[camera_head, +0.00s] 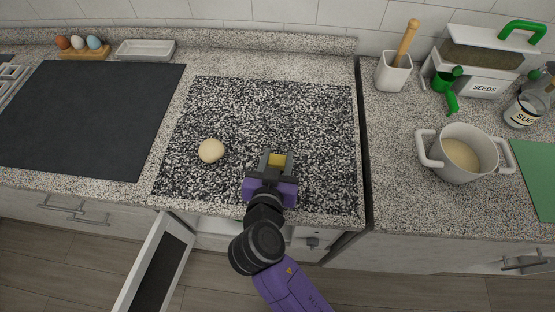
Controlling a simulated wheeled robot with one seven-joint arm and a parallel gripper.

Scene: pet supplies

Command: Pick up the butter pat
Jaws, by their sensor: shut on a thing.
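The butter pat (278,159) is a small yellow block above the speckled black-and-white board area of the counter. My gripper (276,163) is shut on it, with a dark finger on each side. The fingers and the purple gripper body hide its near part. I cannot tell from this view whether the pat touches the surface or is slightly above it.
A round pale dough ball (211,150) lies left of my gripper. A white pot (462,172) stands on the right counter, with a utensil holder (393,76) and seeds container (478,75) behind. A cabinet door (158,266) hangs open below.

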